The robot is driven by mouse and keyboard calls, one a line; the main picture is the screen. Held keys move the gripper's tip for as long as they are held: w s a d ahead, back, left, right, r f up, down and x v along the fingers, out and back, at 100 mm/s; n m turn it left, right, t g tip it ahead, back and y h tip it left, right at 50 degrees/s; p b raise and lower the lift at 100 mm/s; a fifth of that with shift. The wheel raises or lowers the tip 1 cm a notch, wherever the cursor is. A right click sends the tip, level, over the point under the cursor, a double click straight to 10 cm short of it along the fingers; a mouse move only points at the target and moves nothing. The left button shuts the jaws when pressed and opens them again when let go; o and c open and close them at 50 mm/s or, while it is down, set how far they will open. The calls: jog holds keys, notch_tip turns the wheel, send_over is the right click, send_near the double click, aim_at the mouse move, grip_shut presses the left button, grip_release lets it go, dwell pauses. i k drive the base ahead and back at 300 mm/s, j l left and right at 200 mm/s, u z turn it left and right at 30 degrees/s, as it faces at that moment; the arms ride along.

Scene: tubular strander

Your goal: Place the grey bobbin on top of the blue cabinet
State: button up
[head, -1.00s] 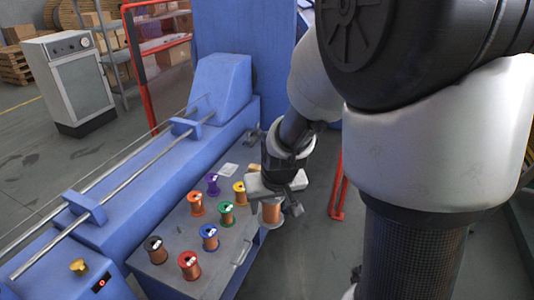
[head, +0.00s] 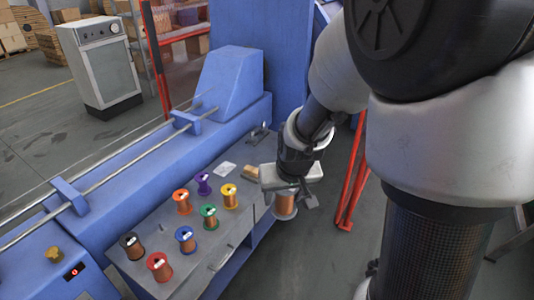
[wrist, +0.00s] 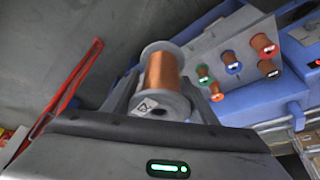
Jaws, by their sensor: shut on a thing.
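The grey bobbin (head: 285,207), wound with copper wire and with pale grey flanges, is held in my gripper (head: 287,192). The wrist view shows the bobbin (wrist: 163,78) between the two fingers (wrist: 163,98), clear of any surface. The gripper hangs just right of a blue bench with a grey top (head: 215,243). A tall blue cabinet-like body (head: 236,35) stands at the back, its top out of frame. I cannot tell for sure which blue body is the cabinet.
Several bobbins, including yellow (head: 229,196), green (head: 209,217) and red (head: 159,267), stand on the grey top. A red frame (head: 353,180) stands right of the gripper. A blue machine with rods (head: 130,165) lies left. A grey-white appliance (head: 103,68) stands behind.

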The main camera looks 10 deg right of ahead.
aim_at(274, 152)
jog(key=i+l, duration=0.15)
jog(key=l, duration=0.15)
jog(key=i+l+u, duration=0.1)
jog(key=l, duration=0.2)
jog(key=i+l+u, duration=0.1)
jog(key=l, duration=0.2)
jog(key=i+l+u, duration=0.2)
jog(key=i+l, duration=0.55)
jog(key=i+l+u, duration=0.1)
jog(key=i, duration=0.4)
jog(key=l, duration=0.1)
